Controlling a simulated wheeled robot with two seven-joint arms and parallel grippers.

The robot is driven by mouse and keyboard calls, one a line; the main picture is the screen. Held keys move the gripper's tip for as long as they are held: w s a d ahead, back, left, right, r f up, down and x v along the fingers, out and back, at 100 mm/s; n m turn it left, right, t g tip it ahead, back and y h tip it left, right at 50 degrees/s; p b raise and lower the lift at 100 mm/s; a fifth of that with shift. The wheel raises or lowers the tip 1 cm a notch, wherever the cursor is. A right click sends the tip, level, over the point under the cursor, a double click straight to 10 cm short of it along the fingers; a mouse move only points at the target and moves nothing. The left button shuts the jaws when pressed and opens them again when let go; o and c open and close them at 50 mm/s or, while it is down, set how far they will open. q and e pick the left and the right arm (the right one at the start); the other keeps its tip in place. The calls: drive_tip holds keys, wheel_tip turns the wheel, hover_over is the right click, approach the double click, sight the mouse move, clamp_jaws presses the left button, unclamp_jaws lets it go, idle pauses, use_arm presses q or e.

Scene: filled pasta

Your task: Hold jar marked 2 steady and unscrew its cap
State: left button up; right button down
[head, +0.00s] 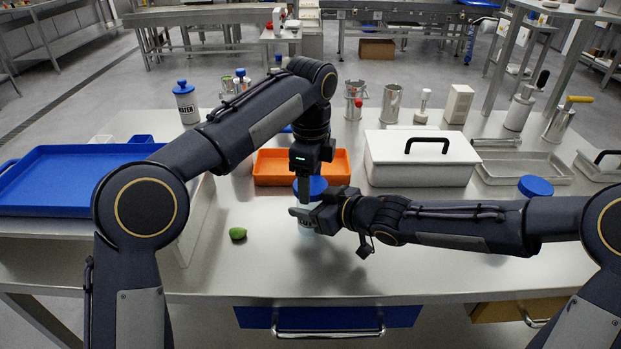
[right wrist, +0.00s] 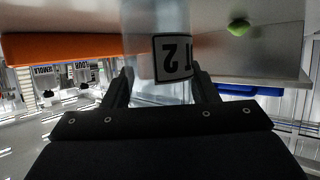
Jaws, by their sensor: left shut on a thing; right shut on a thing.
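The jar marked 2 (head: 306,230) stands upright on the steel table at the middle of the head view, mostly hidden by my grippers. Its label, with a 2, shows upside down in the right wrist view (right wrist: 174,57). Its blue cap (head: 317,184) sits on top. My left gripper (head: 309,186) points straight down from above and is shut on the cap. My right gripper (head: 303,213) comes in level from the right and is shut on the jar's body, with a finger on either side (right wrist: 160,88). The threads under the cap are hidden.
A small green item (head: 237,233) lies left of the jar. An orange tray (head: 268,180) is behind it, and a white lidded box (head: 420,175) is back right. Another blue cap (head: 536,186) shows behind my right arm. A blue tray (head: 70,180) fills the left side.

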use_arm(q)
drive_tip(key=shift+n, duration=1.2)
drive_tip(key=o, duration=1.1)
drive_tip(key=shift+r, duration=2.3)
use_arm(e)
drive_tip(key=shift+c, duration=2.3)
unclamp_jaws()
